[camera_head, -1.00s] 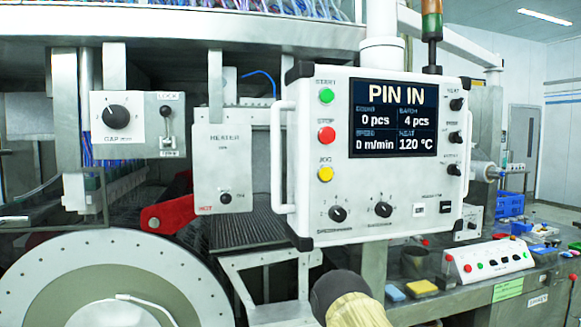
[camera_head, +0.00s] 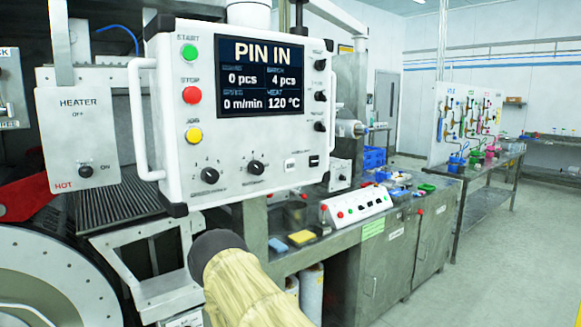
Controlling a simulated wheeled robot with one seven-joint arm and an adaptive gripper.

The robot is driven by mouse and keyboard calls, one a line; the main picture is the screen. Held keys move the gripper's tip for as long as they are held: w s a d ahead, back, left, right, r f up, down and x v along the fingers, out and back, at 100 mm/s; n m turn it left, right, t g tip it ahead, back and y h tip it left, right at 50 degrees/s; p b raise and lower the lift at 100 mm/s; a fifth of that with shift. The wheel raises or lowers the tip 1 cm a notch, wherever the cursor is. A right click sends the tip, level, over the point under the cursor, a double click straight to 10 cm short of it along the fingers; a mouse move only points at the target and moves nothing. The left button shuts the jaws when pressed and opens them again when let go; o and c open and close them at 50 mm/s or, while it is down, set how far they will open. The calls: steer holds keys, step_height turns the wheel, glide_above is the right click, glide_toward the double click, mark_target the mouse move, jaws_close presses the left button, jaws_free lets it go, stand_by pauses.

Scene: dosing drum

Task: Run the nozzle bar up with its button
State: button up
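A white control panel (camera_head: 245,110) hangs at centre left, its screen (camera_head: 262,78) reading PIN IN, 0 pcs, batch 4 pcs, 0 m/min and 120 °C. Green START (camera_head: 189,52), red STOP (camera_head: 192,95) and yellow JOG (camera_head: 194,135) buttons line its left side. A small white console (camera_head: 357,206) with red and green buttons sits on the bench; its labels are too small to read. I cannot tell which button serves the nozzle bar, nor pick out the bar. My arm shows at the bottom in a beige sleeve with a dark end; no gripper fingers show.
The grey bench (camera_head: 330,232) holds a yellow block (camera_head: 302,238), a blue block (camera_head: 277,245) and small coloured parts. A white drum (camera_head: 50,280) and heater box (camera_head: 80,135) stand at left. Another table (camera_head: 485,165) stands at far right. The right floor is clear.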

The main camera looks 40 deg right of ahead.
jaws_close()
stand_by(1.4)
